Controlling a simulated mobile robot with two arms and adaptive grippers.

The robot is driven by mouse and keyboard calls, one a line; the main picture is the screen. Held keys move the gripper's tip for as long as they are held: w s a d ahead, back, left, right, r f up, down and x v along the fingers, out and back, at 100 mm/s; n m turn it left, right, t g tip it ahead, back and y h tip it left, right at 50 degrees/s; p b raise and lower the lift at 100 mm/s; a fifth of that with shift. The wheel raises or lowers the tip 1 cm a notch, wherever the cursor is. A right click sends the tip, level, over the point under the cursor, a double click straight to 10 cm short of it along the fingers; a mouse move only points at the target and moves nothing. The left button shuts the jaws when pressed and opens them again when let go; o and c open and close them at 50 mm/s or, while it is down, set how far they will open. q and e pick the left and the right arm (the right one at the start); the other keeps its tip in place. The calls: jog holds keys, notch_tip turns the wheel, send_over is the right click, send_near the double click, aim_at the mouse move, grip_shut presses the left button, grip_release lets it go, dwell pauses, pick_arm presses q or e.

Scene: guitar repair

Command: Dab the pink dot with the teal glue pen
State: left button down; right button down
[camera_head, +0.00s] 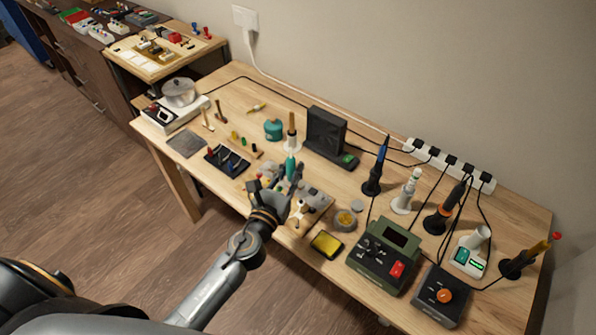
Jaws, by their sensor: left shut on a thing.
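My left gripper (290,186) is over the front middle of the workbench. It is shut on the teal glue pen (291,167), which stands roughly upright with its upper part showing above the fingers. The pen's lower end is hidden by the gripper. Below and around the gripper is a work board (318,206) with small parts on it. I cannot make out the pink dot; it may be hidden behind the gripper or too small to see. My right gripper is not in view.
A round tin (345,220), a yellow sponge (326,244) and a green station (383,256) stand right of the board. Several cabled tools in stands, one blue (376,170), fill the right side. A black tool tray (227,161) lies left. A black device (327,132) stands behind.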

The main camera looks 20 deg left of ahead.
pick_arm(q)
jog(key=a+r, duration=0.1)
jog(key=a, duration=0.5)
jog(key=shift+r+p, duration=0.3)
jog(key=shift+p, duration=0.15)
